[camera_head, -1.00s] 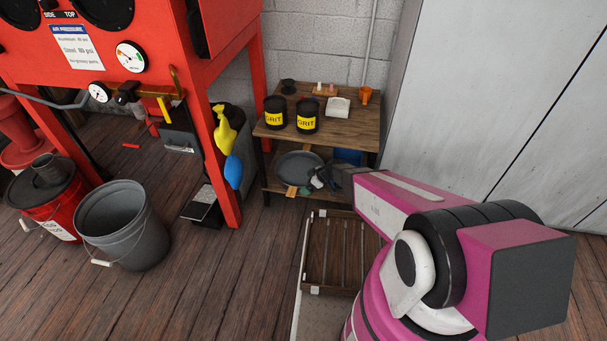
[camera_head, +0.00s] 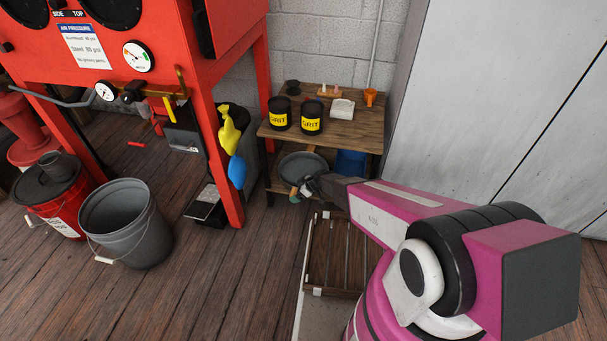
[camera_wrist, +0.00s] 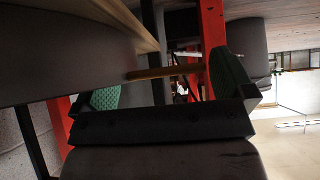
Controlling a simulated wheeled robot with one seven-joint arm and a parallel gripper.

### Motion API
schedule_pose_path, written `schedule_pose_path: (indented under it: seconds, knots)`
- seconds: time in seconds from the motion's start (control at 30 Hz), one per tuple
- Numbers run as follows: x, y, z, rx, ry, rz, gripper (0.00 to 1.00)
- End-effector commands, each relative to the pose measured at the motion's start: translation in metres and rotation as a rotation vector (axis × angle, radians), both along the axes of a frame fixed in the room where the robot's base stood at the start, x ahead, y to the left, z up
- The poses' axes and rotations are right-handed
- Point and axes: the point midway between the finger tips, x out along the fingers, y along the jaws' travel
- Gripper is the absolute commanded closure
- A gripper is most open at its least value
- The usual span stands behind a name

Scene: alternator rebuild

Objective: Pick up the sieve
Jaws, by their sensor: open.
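The sieve (camera_head: 303,163) is a round grey pan on the lower shelf of the wooden rack, partly hidden by my gripper in the head view. A short wooden handle shows at its front left. My gripper (camera_head: 305,190) is open at the shelf's front, close to that handle. In the wrist view, a large grey curved body, seemingly the sieve (camera_wrist: 70,60), fills the upper left. Its wooden handle (camera_wrist: 165,72) lies across the space between the green fingertips of my gripper (camera_wrist: 168,85). I cannot tell whether either fingertip touches it.
The rack's top shelf (camera_head: 335,135) holds two black grit cans (camera_head: 311,118), an orange cup (camera_head: 370,97) and small items. A blue bin (camera_head: 351,162) stands right of the sieve. A red cabinet leg (camera_head: 222,165) stands left, with a grey bucket (camera_head: 127,225) beyond.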

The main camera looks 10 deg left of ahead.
Motion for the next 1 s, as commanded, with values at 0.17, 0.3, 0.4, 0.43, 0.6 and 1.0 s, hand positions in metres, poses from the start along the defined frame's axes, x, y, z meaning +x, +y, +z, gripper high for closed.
schedule_pose_path:
  seconds: [0.17,0.3,0.4,0.43,0.6,1.0]
  knots:
    - [0.002,0.009,-0.009,0.0,-0.001,-0.001,0.0]
    - [0.001,0.009,-0.009,0.0,-0.001,-0.001,0.0]
    - [0.001,0.009,-0.009,0.0,-0.001,-0.001,0.26]
    - [0.001,0.009,-0.009,0.0,-0.001,-0.001,0.36]
    - [0.001,0.008,-0.008,0.0,-0.002,-0.001,0.6]
    - [0.0,0.008,0.024,0.001,-0.003,0.0,0.6]
